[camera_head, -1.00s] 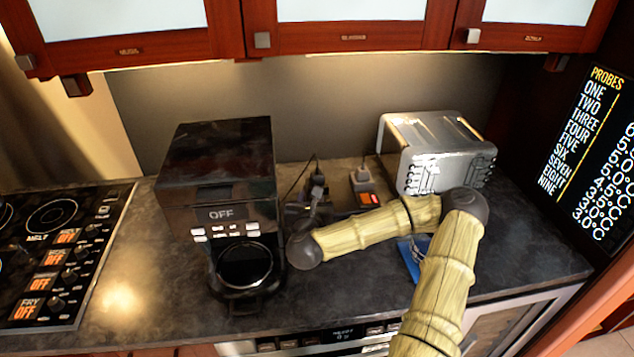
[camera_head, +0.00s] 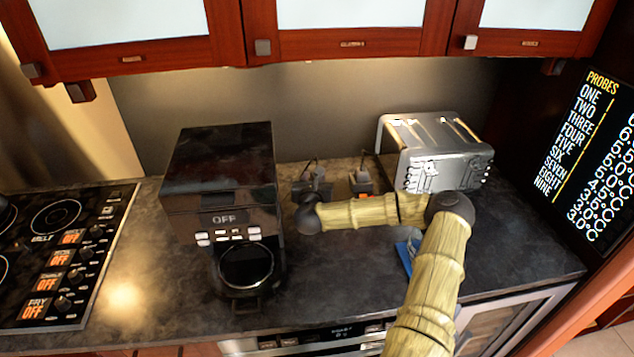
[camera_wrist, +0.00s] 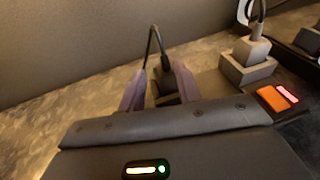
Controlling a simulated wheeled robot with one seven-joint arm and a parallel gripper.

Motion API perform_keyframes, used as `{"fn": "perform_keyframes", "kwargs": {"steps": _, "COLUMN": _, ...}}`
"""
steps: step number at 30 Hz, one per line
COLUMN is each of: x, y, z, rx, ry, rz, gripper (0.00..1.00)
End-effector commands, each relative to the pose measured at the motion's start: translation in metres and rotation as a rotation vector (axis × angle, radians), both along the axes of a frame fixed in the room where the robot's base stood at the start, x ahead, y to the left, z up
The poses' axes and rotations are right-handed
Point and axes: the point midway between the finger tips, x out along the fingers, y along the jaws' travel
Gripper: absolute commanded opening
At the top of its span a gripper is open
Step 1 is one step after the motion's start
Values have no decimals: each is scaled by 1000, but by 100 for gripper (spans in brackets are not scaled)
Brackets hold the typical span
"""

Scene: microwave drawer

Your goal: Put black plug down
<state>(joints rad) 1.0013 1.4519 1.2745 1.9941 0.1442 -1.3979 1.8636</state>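The black plug (camera_wrist: 166,82), with a thin dark cord looping up from it, sits between the two purplish fingers of my gripper (camera_wrist: 160,88) in the wrist view. The fingers stand apart, with a visible gap between the plug and the left finger. The plug's underside is hidden behind my gripper's body, so I cannot tell what it rests on. In the head view my gripper (camera_head: 311,188) is small and dark, behind the forearm and right of the coffee machine.
A grey plug (camera_wrist: 249,62) stands in a socket beside an orange-red lit switch (camera_wrist: 274,98). A toaster (camera_head: 435,155) stands to the right, a black coffee machine (camera_head: 222,185) to the left. The back wall is close. A blue object (camera_head: 405,253) lies under my arm.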

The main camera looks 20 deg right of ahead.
Motion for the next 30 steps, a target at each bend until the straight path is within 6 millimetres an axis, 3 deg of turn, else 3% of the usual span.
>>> {"fn": "perform_keyframes", "kwargs": {"steps": 8, "x": 4, "y": -4, "z": 1, "rx": -1, "ry": 0, "rz": -3, "gripper": 33}}
{"fn": "perform_keyframes", "kwargs": {"steps": 19, "x": 39, "y": -29, "z": -6, "rx": 0, "ry": 0, "rz": -2, "gripper": 33}}
{"fn": "perform_keyframes", "kwargs": {"steps": 30, "x": 42, "y": -30, "z": -8, "rx": 0, "ry": 0, "rz": 0, "gripper": 33}}
